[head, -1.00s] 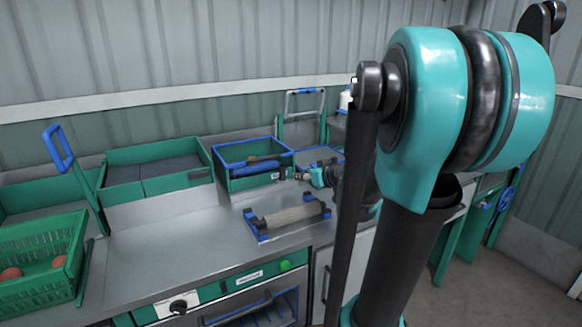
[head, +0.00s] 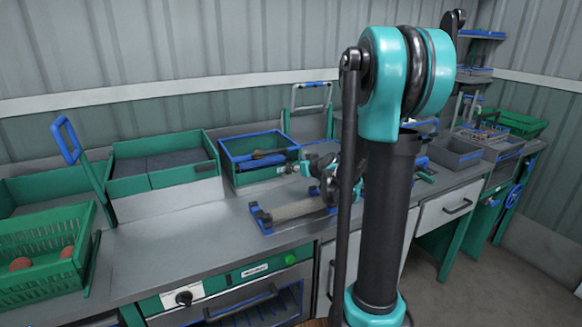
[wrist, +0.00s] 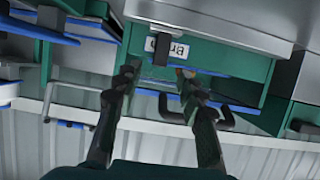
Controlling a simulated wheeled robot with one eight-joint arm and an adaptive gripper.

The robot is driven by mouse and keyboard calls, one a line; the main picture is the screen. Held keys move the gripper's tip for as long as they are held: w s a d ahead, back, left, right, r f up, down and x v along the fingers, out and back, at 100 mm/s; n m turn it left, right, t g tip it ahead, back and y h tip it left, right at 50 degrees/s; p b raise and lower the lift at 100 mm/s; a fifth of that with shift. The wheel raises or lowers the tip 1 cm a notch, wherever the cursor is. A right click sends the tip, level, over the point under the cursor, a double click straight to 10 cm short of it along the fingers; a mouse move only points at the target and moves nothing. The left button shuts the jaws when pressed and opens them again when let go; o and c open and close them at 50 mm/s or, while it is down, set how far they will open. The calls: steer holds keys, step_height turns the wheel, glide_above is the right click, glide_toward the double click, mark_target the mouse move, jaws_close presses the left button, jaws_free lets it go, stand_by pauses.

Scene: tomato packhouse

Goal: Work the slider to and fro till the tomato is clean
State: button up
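My gripper (wrist: 158,78) is open and empty in the wrist view, its two dark fingers apart. They point at a green bin with a blue rim (wrist: 185,70) and a label beginning "Br"; that view is upside down. In the head view my gripper (head: 299,166) is small, just right of this blue-rimmed bin (head: 228,160), which holds blue and dark handled items (head: 262,159). A beige roller (head: 298,210) in a blue-ended frame lies on the counter in front. Tomatoes (head: 20,264) lie in a green crate (head: 40,287) at the left. I cannot make out which part is the slider.
Green trays (head: 180,178) stand along the back of the counter (head: 175,240). A knob (head: 184,298) and green button (head: 290,259) are on the front. Grey bins (head: 455,153) stand at the right.

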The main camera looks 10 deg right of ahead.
steer(key=shift+x, duration=2.85)
steer(key=shift+c, duration=0.3)
jaws_close()
